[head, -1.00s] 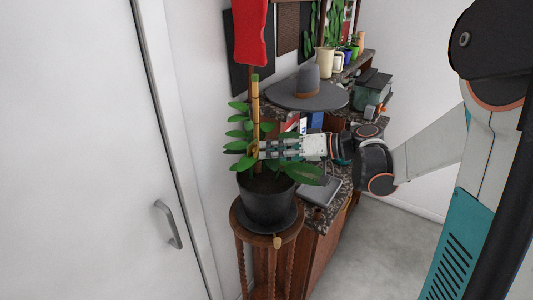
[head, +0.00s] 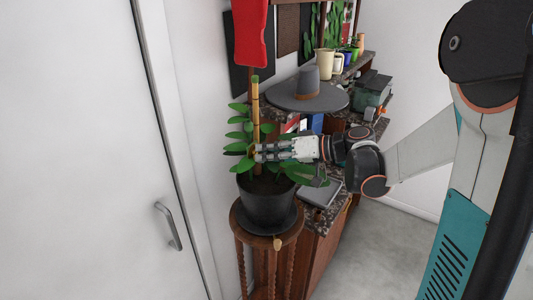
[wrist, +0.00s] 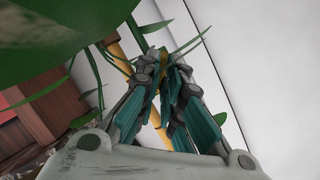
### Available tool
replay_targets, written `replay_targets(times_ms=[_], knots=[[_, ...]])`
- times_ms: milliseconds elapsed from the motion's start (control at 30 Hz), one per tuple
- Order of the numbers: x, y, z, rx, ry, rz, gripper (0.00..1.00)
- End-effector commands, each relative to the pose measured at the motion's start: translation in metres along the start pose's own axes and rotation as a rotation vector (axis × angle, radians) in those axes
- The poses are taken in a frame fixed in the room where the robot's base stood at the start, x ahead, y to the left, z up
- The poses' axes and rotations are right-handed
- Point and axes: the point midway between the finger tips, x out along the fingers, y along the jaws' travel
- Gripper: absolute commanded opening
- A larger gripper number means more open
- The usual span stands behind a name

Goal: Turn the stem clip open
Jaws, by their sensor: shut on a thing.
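The potted plant has green leaves and a bamboo stake (head: 256,100) standing upright in a dark pot (head: 268,204). My gripper (head: 257,152) reaches in from the right at mid-stake height, among the leaves. In the wrist view its fingers (wrist: 164,60) close together on a small yellowish piece (wrist: 161,62), which appears to be the stem clip, beside the stake (wrist: 117,50). The fingers hide most of the clip, so I cannot tell whether it is open. A large leaf (wrist: 60,25) covers the upper left of the wrist view.
The pot stands on a wooden plant stand (head: 266,236). Behind it, a cabinet carries a grey hat (head: 310,92), a dark book (head: 320,192) and a green box (head: 371,92). A red cloth item (head: 249,30) hangs above the stake. A white door (head: 80,150) is at left.

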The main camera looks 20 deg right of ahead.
Motion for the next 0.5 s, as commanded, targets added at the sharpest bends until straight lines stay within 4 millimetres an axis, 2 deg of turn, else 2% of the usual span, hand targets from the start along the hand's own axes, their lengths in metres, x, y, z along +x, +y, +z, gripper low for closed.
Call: replay_targets(times_ms=[267,500], knots=[[0.0,-0.0021,0.0003,-0.11,-0.001,0.046,0.0],[-0.0001,-0.0032,0.0006,-0.28,-0.001,0.118,0.0]])
